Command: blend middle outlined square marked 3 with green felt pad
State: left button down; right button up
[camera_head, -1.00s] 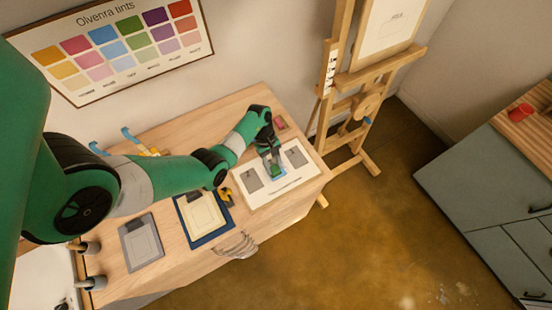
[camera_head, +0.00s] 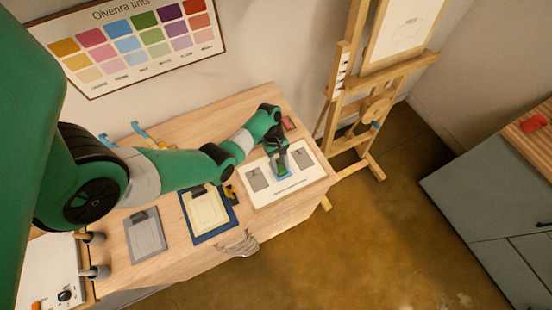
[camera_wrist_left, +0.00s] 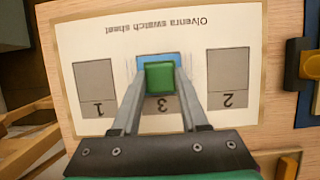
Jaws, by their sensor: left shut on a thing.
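The swatch sheet (camera_head: 262,197) lies on the table under my left gripper. In the left wrist view the sheet (camera_wrist_left: 75,50) shows grey squares marked 1 (camera_wrist_left: 97,85) and 2 (camera_wrist_left: 228,75), with the middle square marked 3 (camera_wrist_left: 160,104) between them. Blue colour shows in the upper part of square 3. My left gripper (camera_head: 282,172) is shut on the green felt pad (camera_wrist_left: 159,78), which is over the middle square. Whether the pad touches the paper I cannot tell. The pad and fingers hide part of the square. My right gripper is not in view.
A cream sheet on a blue board (camera_head: 206,213) and a grey board (camera_head: 146,235) lie left of the swatch sheet, with a yellow item (camera_head: 230,192) between. A pink block (camera_head: 290,123) sits behind. An easel (camera_head: 350,100) stands right of the table.

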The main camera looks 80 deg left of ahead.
pick_arm(q)
jog(key=shift+w, duration=0.1)
jog(key=shift+w+a+f+b, duration=0.1)
jog(key=shift+w+a+b, duration=0.05)
jog(key=shift+w+b, duration=0.4)
jog(key=shift+w+a+b, duration=0.1)
jog(key=shift+w+b, duration=0.35)
jog(key=shift+w, duration=0.1)
jog(key=shift+w+r, duration=0.2)
jog(key=shift+w, duration=0.1)
jog(key=shift+d, duration=0.1)
